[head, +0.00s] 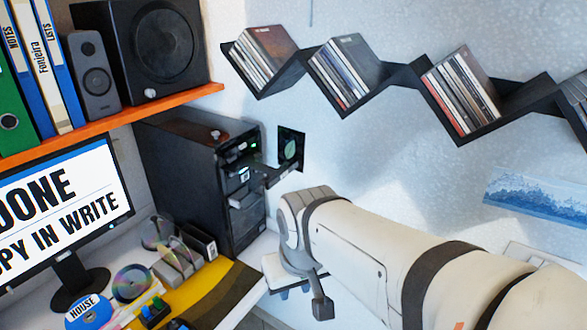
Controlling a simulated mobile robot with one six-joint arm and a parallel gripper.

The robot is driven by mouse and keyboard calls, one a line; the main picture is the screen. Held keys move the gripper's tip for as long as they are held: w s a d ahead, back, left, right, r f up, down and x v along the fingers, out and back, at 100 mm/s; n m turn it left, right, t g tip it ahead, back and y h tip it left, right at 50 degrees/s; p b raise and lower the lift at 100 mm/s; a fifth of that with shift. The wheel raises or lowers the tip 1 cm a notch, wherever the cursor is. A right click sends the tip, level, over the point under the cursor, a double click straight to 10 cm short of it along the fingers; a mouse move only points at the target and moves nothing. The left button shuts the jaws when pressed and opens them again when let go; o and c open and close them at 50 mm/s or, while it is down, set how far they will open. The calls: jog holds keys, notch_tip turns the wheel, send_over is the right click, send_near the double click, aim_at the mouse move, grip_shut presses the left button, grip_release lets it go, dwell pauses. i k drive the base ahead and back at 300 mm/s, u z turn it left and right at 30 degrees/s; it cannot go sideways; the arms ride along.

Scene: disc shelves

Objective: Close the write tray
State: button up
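The black disc tower (185,165) stands on the desk at the left centre, its drive front facing right. A dark tray (284,174) sticks out to the right from the upper part of that front. I see no disc on it for certain. A light drive part (240,200) shows lower on the front, and I cannot tell whether it is out. My white arm comes in from the lower right. My gripper (290,289) is at its far end, below and right of the tower front. Its fingers are mostly hidden, so I cannot tell whether it is open or shut.
The monitor (68,200) reads "DONE" and "PY IN WRITE", cut off at the left. A zigzag shelf (390,75) holds cases. A dark square with a green mark (291,148) is behind the tray.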

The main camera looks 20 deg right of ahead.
aim_at(248, 160)
jog(key=z, duration=0.15)
jog(key=k, duration=0.5)
jog(key=z, duration=0.1)
jog(key=i, duration=0.95)
jog(key=z, duration=0.35)
jog(key=k, duration=1.15)
jog(key=u, duration=0.45)
jog(key=i, duration=1.05)
jog(key=u, duration=0.05)
